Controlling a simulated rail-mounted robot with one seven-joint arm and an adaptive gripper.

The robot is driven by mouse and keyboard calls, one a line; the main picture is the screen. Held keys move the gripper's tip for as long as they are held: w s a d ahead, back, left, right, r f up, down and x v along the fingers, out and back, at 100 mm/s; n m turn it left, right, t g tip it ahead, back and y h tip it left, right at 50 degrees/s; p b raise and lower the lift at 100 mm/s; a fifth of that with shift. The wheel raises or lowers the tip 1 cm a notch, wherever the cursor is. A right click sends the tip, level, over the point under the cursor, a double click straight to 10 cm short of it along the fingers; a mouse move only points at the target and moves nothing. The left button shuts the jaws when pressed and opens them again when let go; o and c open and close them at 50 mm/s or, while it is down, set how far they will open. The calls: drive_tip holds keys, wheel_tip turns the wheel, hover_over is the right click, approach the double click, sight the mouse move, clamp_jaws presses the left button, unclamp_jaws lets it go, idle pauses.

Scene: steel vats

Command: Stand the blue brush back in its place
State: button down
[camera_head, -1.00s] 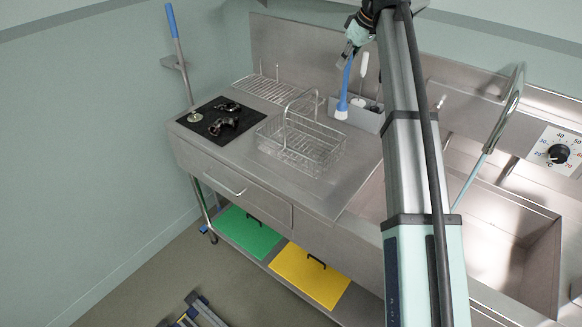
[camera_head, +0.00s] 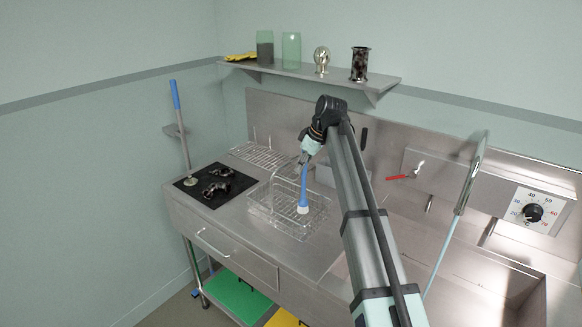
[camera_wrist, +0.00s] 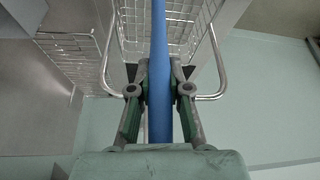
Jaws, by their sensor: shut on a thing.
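My gripper (camera_head: 304,157) is shut on the upper part of the blue brush (camera_head: 304,186). The brush hangs about upright, white head down, in front of or over the wire basket (camera_head: 262,213); I cannot tell whether it touches the basket. In the wrist view, the blue handle (camera_wrist: 158,110) runs between the two fingers (camera_wrist: 160,76), with the basket's wires (camera_wrist: 193,30) beyond. A grey holder (camera_head: 325,175) stands at the back of the counter, partly hidden behind my arm.
A black mat (camera_head: 212,185) with dark parts lies left of the basket, and a wire rack (camera_head: 258,154) stands behind. A long blue-gripped tool (camera_head: 181,125) leans at the left wall. A shelf (camera_head: 310,73) with jars hangs above. A sink lies right.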

drive_tip(key=a, duration=0.1)
drive_tip(key=w+a+f+p, duration=0.1)
drive_tip(key=a+f+p, duration=0.1)
drive_tip(key=shift+w+a+f, duration=0.25)
drive_tip(key=shift+a, duration=0.05)
drive_tip(key=shift+f, duration=0.15)
drive_tip(key=c, duration=1.1)
unclamp_jaws()
drive_tip(key=b+v, duration=0.2)
drive_tip(key=v, duration=1)
